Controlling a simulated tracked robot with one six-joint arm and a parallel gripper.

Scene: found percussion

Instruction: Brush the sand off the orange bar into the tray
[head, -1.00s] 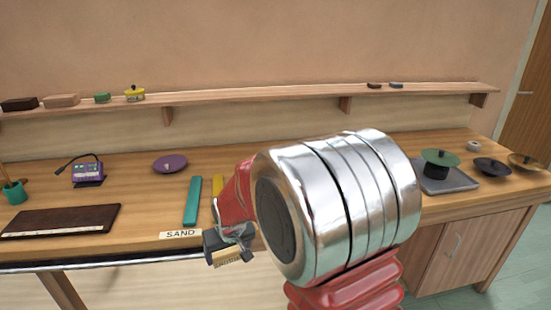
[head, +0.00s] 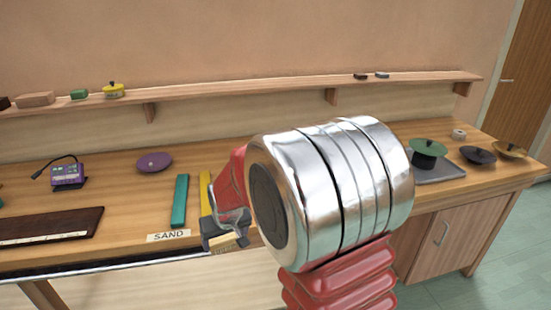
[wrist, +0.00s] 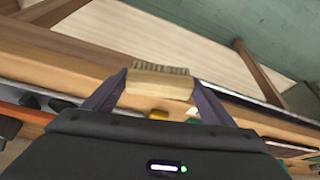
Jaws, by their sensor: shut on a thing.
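My gripper (head: 227,241) is shut on a small wooden brush (wrist: 160,86). In the wrist view the brush sits between the two fingers with its dark bristles facing away from my wrist. In the head view the gripper is at the bench's front edge, just right of the SAND label (head: 168,237). A teal bar (head: 180,201) and a yellow bar (head: 205,190) lie behind it on the bench.
A dark board (head: 50,227) lies at the left, with a purple device (head: 68,175) and a purple disc (head: 154,163) behind. Dark and brass bowls (head: 510,150) stand at the far right. A wall shelf (head: 240,87) runs above the bench (head: 120,195).

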